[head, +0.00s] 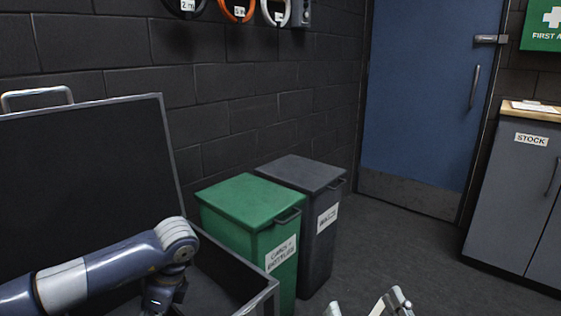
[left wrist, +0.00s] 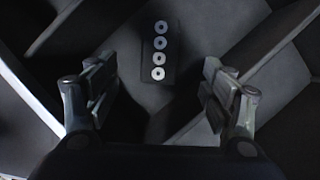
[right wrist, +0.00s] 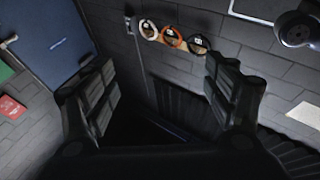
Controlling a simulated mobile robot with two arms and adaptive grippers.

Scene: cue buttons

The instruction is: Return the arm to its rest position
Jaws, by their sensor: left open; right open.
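My left arm (head: 110,265) reaches in from the left over an open dark case, and its hand is cut off by the lower edge of the head view. In the left wrist view my left gripper (left wrist: 160,90) is open with nothing between its fingers. Beyond it is a dark strip (left wrist: 172,72) with several pale round buttons (left wrist: 158,50). My right gripper (head: 364,304) shows only its fingertips at the bottom of the head view. In the right wrist view it (right wrist: 160,95) is open and empty, facing the wall and door from a distance.
The open case (head: 90,150) has a raised lid at left. A green bin (head: 245,200) and a dark grey bin (head: 318,255) stand beside it. A blue door (head: 430,100) and a grey stock cabinet (head: 510,200) are at right. The floor before the door is clear.

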